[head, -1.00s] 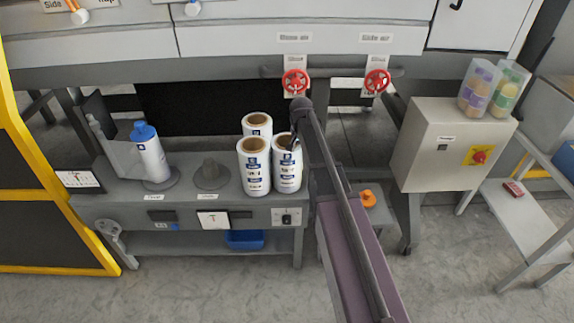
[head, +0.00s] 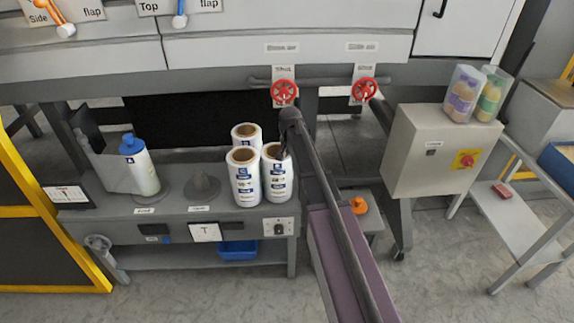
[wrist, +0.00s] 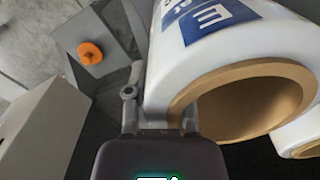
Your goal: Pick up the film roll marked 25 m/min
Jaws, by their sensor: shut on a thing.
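Three white film rolls with blue print and brown cores stand upright, close together, on the grey bench in the head view: a back one (head: 246,132), a front left one (head: 244,184) and a front right one (head: 278,184). Their speed markings are too small to read. My gripper (head: 282,152) is at the top rim of the front right roll. Another roll's rim (wrist: 302,146) shows close by at right.
The grey bench (head: 110,200) also carries a white bottle with a blue cap (head: 142,168) and a grey spindle (head: 203,186). Two red valve wheels (head: 284,92) (head: 365,89) hang behind my arm. A grey control box (head: 425,150) stands to the right.

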